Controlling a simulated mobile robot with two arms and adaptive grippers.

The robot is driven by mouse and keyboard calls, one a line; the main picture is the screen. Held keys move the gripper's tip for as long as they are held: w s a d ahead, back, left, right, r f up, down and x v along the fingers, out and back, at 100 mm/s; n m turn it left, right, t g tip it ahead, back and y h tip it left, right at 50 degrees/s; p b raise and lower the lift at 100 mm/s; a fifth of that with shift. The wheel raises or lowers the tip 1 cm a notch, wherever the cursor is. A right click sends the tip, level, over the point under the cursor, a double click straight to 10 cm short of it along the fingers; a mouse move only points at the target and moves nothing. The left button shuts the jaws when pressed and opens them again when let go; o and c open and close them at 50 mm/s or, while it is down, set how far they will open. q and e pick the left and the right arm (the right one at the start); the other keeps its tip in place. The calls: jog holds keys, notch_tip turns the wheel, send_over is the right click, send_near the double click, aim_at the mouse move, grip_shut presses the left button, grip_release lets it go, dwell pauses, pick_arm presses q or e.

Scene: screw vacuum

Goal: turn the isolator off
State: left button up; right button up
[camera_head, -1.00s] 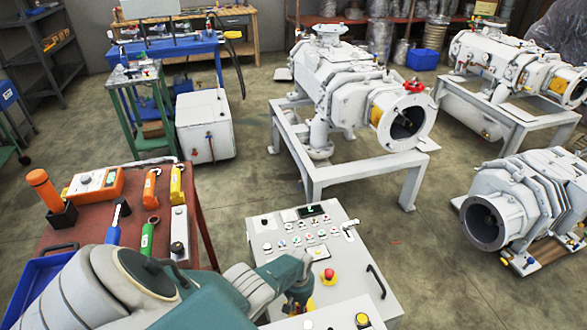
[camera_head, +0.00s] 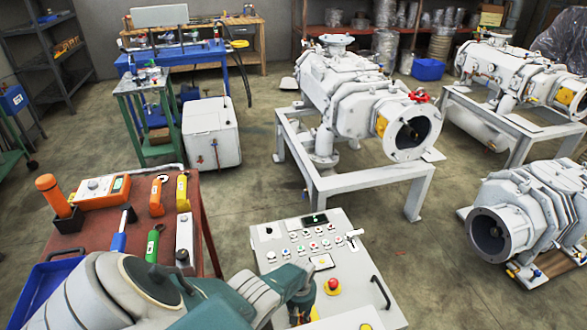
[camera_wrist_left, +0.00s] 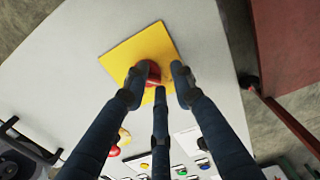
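The isolator is a red knob (camera_wrist_left: 153,73) on a square yellow plate (camera_wrist_left: 135,50), mounted on a pale panel face, in the left wrist view. In the head view only a bit of the yellow plate (camera_head: 314,313) shows beside my gripper. My left gripper (camera_wrist_left: 158,86) has dark fingers, spread apart. Two fingertips stand on either side of the knob and the third lies in front of it. I cannot tell whether they touch it. In the head view my left gripper (camera_head: 302,306) is at the control cabinet (camera_head: 350,270), mostly hidden by its own wrist. My right gripper is not in view.
The cabinet's top carries several small buttons, a red mushroom button (camera_head: 333,284) and a black handle (camera_head: 380,292). A red-brown table (camera_head: 90,235) with tools and a blue tray (camera_head: 45,280) stands left. White pumps (camera_head: 375,100) stand behind and right. Floor between is clear.

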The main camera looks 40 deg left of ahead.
pick_arm(q)
jog(key=o, duration=0.5)
jog(key=shift+s+a+f, duration=0.45)
jog(key=shift+s+a, duration=0.05)
jog(key=shift+s, duration=0.15)
jog(key=shift+w+f, duration=0.1)
jog(key=shift+w, duration=0.05)
jog(key=shift+s+d, duration=0.2)
jog(key=shift+d, duration=0.05)
jog(key=shift+w+a, duration=0.1)
jog(key=shift+w, duration=0.15)
jog(key=shift+w+r, duration=0.2)
jog(key=shift+r, duration=0.1)
